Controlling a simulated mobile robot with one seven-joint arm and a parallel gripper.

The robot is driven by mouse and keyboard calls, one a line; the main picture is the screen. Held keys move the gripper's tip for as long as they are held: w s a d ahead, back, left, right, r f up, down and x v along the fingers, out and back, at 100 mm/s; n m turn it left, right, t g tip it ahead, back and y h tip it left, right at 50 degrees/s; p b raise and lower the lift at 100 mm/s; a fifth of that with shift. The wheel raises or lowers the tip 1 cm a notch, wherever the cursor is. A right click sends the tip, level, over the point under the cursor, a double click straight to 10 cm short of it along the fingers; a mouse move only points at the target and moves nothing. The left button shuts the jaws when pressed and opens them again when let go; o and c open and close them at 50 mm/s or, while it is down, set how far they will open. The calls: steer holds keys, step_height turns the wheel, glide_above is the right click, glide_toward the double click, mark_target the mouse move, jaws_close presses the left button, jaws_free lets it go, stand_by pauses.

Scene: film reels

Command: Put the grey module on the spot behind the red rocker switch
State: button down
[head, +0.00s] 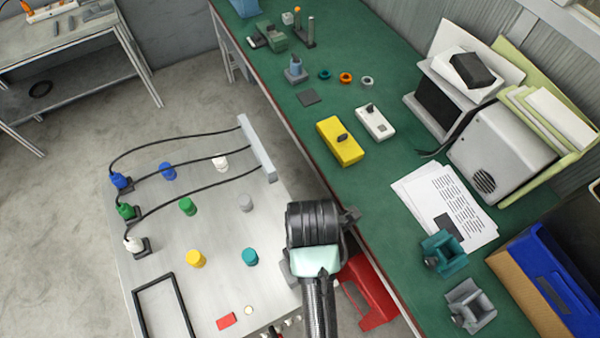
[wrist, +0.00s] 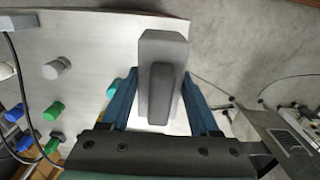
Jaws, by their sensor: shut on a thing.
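My gripper (wrist: 160,78) is shut on a grey block-shaped module (wrist: 164,50), with one blue finger on each side of it. In the head view my gripper (head: 314,228) is over the right edge of the pale panel table, and its own wrist hides most of the module. A small flat red piece (head: 226,321), which may be the red rocker switch, lies near the front of the panel. A cream round button (head: 249,310) is beside it. I cannot make out a marked spot behind the red piece.
The panel (head: 222,245) carries several coloured knobs, such as yellow (head: 196,259) and teal (head: 250,257), three cabled plugs and a black rectangular frame (head: 163,306). The green bench (head: 385,240) on the right holds a yellow box (head: 340,141). A red object (head: 372,300) is below its edge.

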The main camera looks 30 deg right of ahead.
steer(key=f, duration=0.4)
steer(key=shift+s+p, duration=0.35)
steer(key=shift+w+f+p, duration=0.1)
steer(key=shift+f+p, duration=0.2)
steer(key=shift+f, duration=2.15)
steer(key=shift+f, duration=0.1)
steer(key=shift+c, duration=0.6)
jaws_free()
